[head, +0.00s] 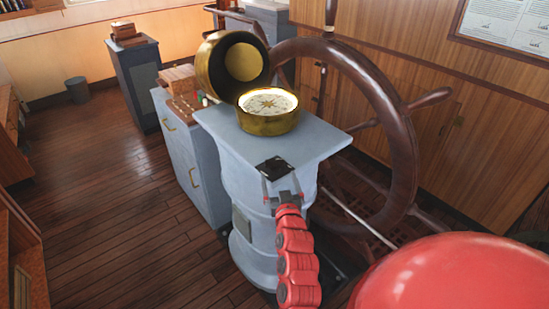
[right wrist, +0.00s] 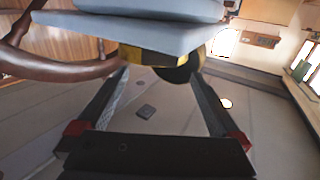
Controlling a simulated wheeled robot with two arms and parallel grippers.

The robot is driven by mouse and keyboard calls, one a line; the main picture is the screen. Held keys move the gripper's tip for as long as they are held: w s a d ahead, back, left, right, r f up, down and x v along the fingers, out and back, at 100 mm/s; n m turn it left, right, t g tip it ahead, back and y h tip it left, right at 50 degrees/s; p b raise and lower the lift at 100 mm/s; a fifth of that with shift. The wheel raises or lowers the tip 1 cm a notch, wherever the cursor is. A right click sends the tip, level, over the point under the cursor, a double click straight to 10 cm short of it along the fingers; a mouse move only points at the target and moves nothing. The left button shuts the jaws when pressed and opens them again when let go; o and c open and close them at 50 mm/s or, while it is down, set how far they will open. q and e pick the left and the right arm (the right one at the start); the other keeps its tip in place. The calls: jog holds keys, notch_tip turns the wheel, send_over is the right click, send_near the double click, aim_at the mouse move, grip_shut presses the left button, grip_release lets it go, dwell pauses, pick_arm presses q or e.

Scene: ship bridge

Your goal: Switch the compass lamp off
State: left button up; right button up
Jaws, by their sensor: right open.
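The brass compass (head: 267,124) sits on the grey binnacle top (head: 222,125), and its pale dial looks brightly lit. Its round brass hood (head: 212,70) stands tilted open behind it. The right wrist view shows the spread fingers (right wrist: 160,82), the compass's brass side (right wrist: 145,58) and the top's edge (right wrist: 120,32).
The wooden ship's wheel (head: 405,150) stands close on the right of the binnacle. A grey cabinet (head: 182,150) with a wooden box and small levers is at its left. A second grey cabinet (head: 133,80) stands farther back. The plank floor (head: 105,200) at left is clear.

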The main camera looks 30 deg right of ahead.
aim_at(275, 163)
jog(key=p+x, duration=0.1)
jog(key=x, duration=0.2)
jog(key=p+x, duration=0.1)
jog(key=x, duration=0.2)
jog(key=shift+w+d+r, duration=0.15)
jog(key=shift+w+r, duration=0.05)
jog(key=shift+w, duration=0.2)
jog(key=shift+p+x, duration=0.3)
jog(key=shift+x, duration=0.55)
jog(key=shift+f, duration=0.15)
jog(key=shift+c, duration=0.3)
